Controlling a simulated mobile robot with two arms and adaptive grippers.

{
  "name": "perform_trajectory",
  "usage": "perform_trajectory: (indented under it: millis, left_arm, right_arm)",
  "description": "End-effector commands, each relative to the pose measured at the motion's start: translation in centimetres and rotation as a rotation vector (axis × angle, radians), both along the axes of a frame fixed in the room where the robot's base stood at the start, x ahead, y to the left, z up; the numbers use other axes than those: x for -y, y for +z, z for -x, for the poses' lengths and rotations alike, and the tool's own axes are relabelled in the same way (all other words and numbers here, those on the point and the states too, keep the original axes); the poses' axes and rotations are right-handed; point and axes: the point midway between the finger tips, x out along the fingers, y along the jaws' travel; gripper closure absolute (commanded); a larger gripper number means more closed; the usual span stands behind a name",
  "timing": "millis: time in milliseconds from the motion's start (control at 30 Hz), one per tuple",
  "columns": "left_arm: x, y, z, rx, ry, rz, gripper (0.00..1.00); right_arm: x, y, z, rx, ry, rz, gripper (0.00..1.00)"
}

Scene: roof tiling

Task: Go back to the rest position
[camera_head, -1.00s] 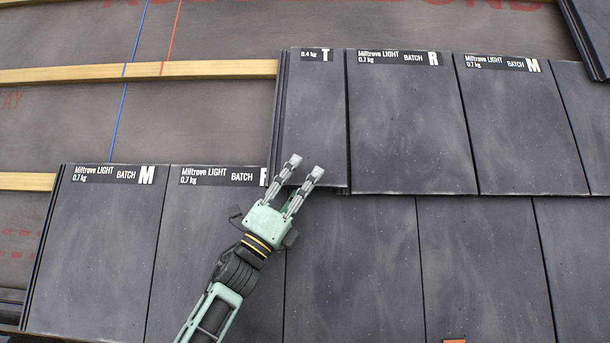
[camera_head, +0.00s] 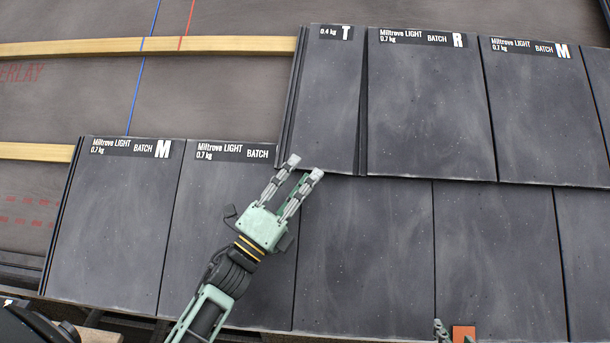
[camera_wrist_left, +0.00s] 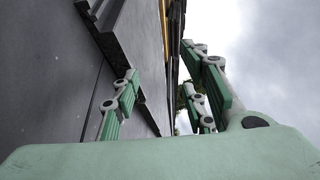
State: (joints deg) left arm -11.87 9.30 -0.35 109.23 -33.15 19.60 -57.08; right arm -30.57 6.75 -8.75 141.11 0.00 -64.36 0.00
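My left gripper (camera_head: 304,167) is over the roof in the head view, with its two fingertips spread and nothing between them. The tips overlap the lower edge of the narrow tile marked T (camera_head: 325,105). In the left wrist view, its fingers (camera_wrist_left: 165,75) stand apart, with dark tile surface on the left and sky on the right. What seem to be fingertips of my right gripper (camera_head: 453,334) just show at the bottom edge of the head view. The rest of it is out of frame, and its opening is unclear.
Upper-row tiles R (camera_head: 430,110) and M (camera_head: 545,120) lie right of T. Lower-row tiles (camera_head: 115,230) lie under my left arm. Wooden battens (camera_head: 150,46) cross bare underlay at upper left. An orange square (camera_head: 463,333) shows at the bottom edge.

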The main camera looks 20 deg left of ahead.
Motion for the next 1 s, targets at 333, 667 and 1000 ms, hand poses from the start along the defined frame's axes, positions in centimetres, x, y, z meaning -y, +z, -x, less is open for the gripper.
perform_trajectory:
  millis: [333,667,1000]
  left_arm:
    - [0.0,0.1,0.1,0.000,0.000,0.000,0.60]
    - [0.1,0.7,0.4,-0.001,0.000,0.000,0.60]
    - [0.2,1.4,0.8,-0.001,0.000,0.000,0.60]
  right_arm:
    - [-0.1,0.1,0.0,-0.004,-0.001,-0.002,0.60]
    - [1.0,-1.8,3.3,-0.160,-0.012,0.031,0.60]
    - [2.0,-2.9,6.2,-0.296,-0.024,0.062,0.60]
